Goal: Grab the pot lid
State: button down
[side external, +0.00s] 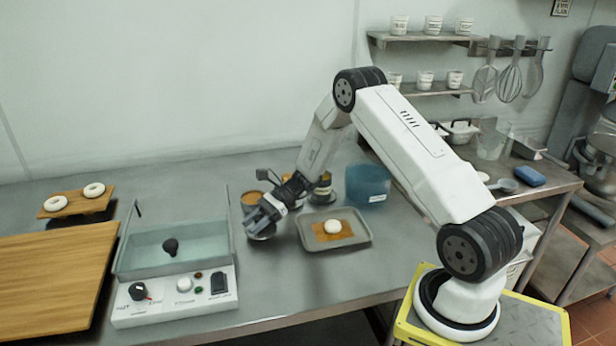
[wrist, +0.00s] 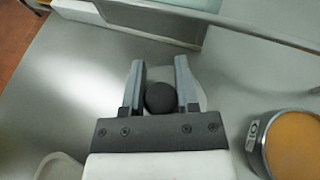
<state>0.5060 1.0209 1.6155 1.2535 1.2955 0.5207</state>
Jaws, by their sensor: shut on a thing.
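The pot lid (wrist: 203,98) is a pale grey disc with a round black knob (wrist: 160,98), seen from above in the wrist view. My gripper (wrist: 160,66) is shut on the knob, with one finger on each side of it. In the side view my gripper (side external: 257,220) is low over the counter, between the kettle and the tray. The lid shows there only as a small grey rim (side external: 263,236) under the fingers. I cannot tell whether the lid touches the counter. The open kettle (side external: 172,258) holds water, with a dark rounded object (side external: 171,246) in it.
A grey tray (side external: 360,240) with a white dough piece (side external: 332,227) lies right of my gripper. Containers, including an orange-topped one (side external: 251,198) and a blue tub (side external: 367,184), stand behind. The control box (side external: 175,298) fronts the kettle. A wooden board (side external: 55,280) lies left.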

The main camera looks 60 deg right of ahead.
jog(key=s+a+r, duration=0.2)
jog(key=s+r, duration=0.9)
jog(key=s, duration=0.3)
jog(key=shift+r, duration=0.3)
jog(key=shift+w, duration=0.1)
dwell(0.4)
